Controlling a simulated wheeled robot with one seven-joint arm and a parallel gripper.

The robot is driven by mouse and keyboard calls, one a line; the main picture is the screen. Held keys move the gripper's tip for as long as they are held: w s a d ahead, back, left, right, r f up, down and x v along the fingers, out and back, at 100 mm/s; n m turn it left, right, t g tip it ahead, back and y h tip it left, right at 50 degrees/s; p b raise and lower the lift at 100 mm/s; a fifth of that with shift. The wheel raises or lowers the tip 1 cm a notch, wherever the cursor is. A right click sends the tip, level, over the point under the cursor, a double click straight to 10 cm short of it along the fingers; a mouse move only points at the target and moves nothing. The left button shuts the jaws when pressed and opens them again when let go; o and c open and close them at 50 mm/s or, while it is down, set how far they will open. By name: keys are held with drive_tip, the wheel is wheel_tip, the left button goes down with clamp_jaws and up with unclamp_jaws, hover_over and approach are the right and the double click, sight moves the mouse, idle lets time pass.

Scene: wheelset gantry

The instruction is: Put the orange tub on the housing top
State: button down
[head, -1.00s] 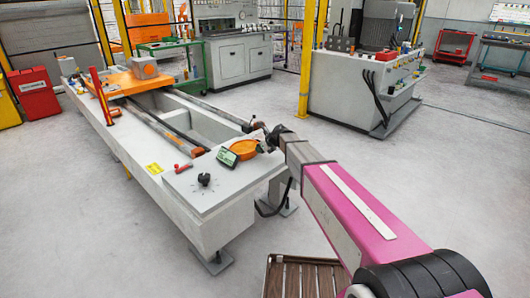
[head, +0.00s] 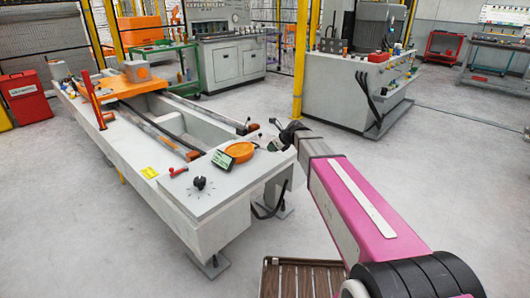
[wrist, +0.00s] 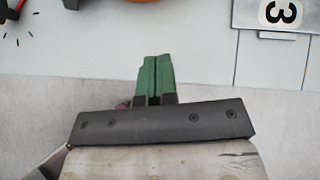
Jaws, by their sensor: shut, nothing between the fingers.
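The orange tub (head: 238,151) is a round, shallow orange thing on the pale grey housing top (head: 205,205), near the end closest to me. It sits right beside a small dark box with a green display (head: 222,160). My gripper (head: 276,124) is just right of the tub, by the housing's right edge, and apart from the tub. In the wrist view its green fingers (wrist: 157,76) are together with nothing between them. The tub does not show clearly in the wrist view.
On the housing top are a black knob (head: 200,183) and a red-handled item (head: 178,171). Rails run back to an orange carriage (head: 115,85). A grey control cabinet (head: 345,90) stands right of a yellow post (head: 300,60). A slatted brown surface (head: 300,278) is below my arm.

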drive_tip(key=shift+v, duration=0.95)
drive_tip(key=s+d+f+n+g+h, duration=0.2)
drive_tip(key=s+d+f+n+h, duration=0.2)
drive_tip(key=s+d+n, duration=0.7)
drive_tip(key=s+d+f+n+g+h, duration=0.2)
drive_tip(key=s+d+f+n, duration=0.6)
drive_tip(key=s+d+n, duration=0.4)
drive_tip(key=s+h, duration=0.1)
drive_tip(key=s, duration=0.2)
drive_tip(key=shift+f+h, duration=0.35)
drive_tip(key=shift+h, duration=0.05)
